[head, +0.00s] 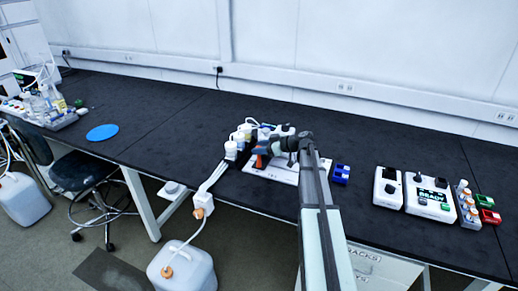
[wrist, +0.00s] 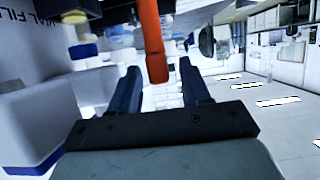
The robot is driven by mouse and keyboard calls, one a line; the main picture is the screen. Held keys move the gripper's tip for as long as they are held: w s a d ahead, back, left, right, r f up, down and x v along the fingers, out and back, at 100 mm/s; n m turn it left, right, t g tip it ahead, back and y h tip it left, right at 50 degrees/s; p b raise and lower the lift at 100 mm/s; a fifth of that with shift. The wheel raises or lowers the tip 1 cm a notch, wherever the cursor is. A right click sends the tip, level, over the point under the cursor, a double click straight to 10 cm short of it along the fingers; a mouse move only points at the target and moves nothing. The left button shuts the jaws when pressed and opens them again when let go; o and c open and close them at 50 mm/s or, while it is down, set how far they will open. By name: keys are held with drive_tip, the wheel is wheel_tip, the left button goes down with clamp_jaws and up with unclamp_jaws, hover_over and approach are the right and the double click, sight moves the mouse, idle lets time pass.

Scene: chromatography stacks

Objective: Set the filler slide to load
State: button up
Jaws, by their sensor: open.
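The filler is a white unit (head: 284,172) on the black bench in the head view, partly hidden by my arm. In the wrist view its white panel (wrist: 22,42) carries partly cut-off lettering. An orange bar (wrist: 152,42) hangs between the dark fingers of my gripper (wrist: 160,72); it may be the slide's handle. The fingers stand apart on either side of the bar, with a visible gap. In the head view my gripper (head: 275,146) is at the filler, beside the orange part (head: 261,149). The slide's position marks cannot be read.
White-capped bottles (head: 231,150) stand at the filler's left. A blue block (head: 341,173) sits right of my arm. Further right are white control boxes (head: 430,197) and a vial rack (head: 467,205). A blue disc (head: 102,132) lies on the left bench, with clear bench around it.

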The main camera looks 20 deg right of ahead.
drive_tip(key=shift+w+a+f, duration=0.2)
drive_tip(key=shift+w+a, duration=0.05)
drive_tip(key=shift+a, duration=0.05)
clamp_jaws()
idle(0.4)
